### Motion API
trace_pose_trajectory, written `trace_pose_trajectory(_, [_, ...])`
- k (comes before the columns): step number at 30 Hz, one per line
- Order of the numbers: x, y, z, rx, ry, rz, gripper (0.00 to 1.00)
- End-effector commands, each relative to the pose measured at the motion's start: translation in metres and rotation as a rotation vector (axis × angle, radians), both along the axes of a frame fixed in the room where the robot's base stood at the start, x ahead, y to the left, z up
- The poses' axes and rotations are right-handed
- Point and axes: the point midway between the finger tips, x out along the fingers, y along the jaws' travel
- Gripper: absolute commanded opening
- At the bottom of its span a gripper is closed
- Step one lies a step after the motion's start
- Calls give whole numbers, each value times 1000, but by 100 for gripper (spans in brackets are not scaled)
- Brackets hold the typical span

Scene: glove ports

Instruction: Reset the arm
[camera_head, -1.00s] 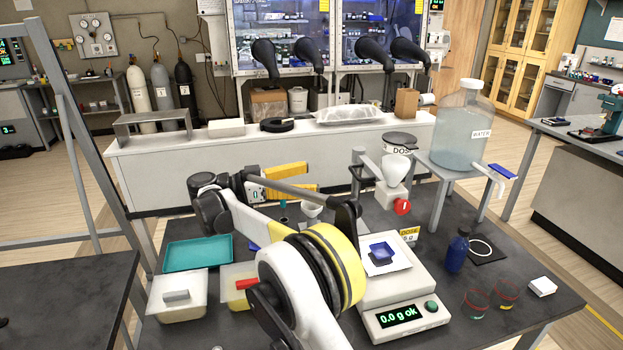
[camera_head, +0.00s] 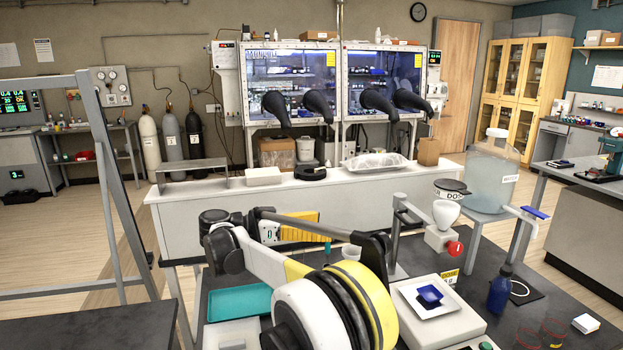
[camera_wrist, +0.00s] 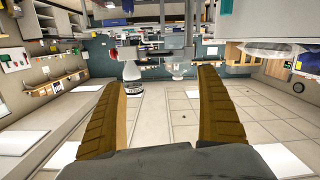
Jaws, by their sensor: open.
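My gripper (camera_head: 318,228) is in the head view, held above the far part of the dark workbench (camera_head: 232,277), with its yellow-orange fingers pointing right. Part of it is hidden behind my own arm. In the wrist view my gripper (camera_wrist: 162,80) shows two brown ridged fingers spread wide with nothing between them. My arm is folded, with its large white, black and yellow joint near the bottom middle of the head view. The wrist view shows the room upside down.
A large water bottle (camera_head: 490,178) stands behind. A glovebox (camera_head: 290,82) is at the back.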

Motion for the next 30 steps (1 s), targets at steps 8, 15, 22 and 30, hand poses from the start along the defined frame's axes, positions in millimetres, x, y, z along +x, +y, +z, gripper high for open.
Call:
trace_pose_trajectory(8, [-11, -58, 18, 110, 233, 72, 86])
trace_pose_trajectory(15, [-62, -133, 25, 290, 520, 235, 86])
trace_pose_trajectory(22, [-149, -181, 8, 477, 717, 485, 86])
trace_pose_trajectory(30, [-263, -191, -35, 627, 763, 820, 86])
